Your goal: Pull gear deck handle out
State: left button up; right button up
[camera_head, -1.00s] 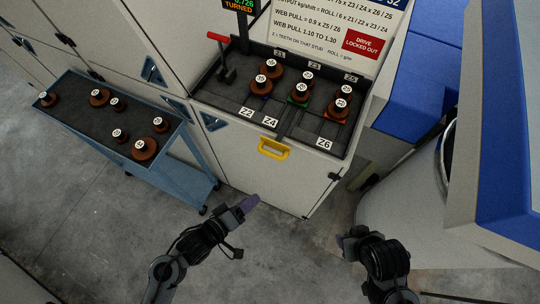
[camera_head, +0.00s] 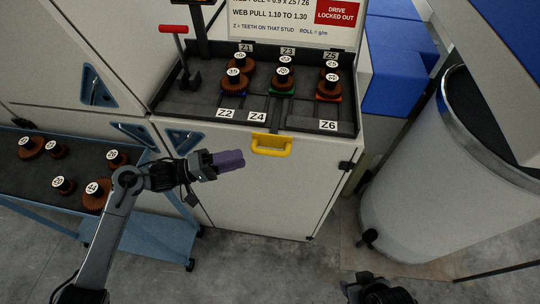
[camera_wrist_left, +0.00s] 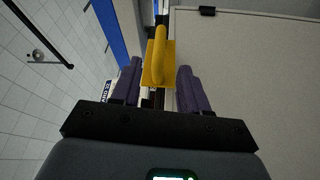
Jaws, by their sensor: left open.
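The gear deck handle is a yellow bar (camera_head: 271,145) on the upper front of the white cabinet, below the gear deck (camera_head: 200,105). My left gripper (camera_head: 232,160) is just left of and a little below the handle in the head view. In the left wrist view the handle (camera_wrist_left: 159,60) stands ahead of and between the purple fingers of the open left gripper (camera_wrist_left: 156,90). No grip on the handle shows. Part of my right arm (camera_head: 378,290) is at the bottom edge of the head view; its fingertips are not clearly visible.
The deck holds several brown gears on studs and a red-topped lever (camera_head: 174,30). A blue cart (camera_head: 150,235) with more gears stands at the left. A large pale drum (camera_head: 420,170) stands at the right. The floor before the cabinet is clear.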

aim_at(270, 150)
pick_arm(q)
jog(key=x, duration=1)
grip_shut()
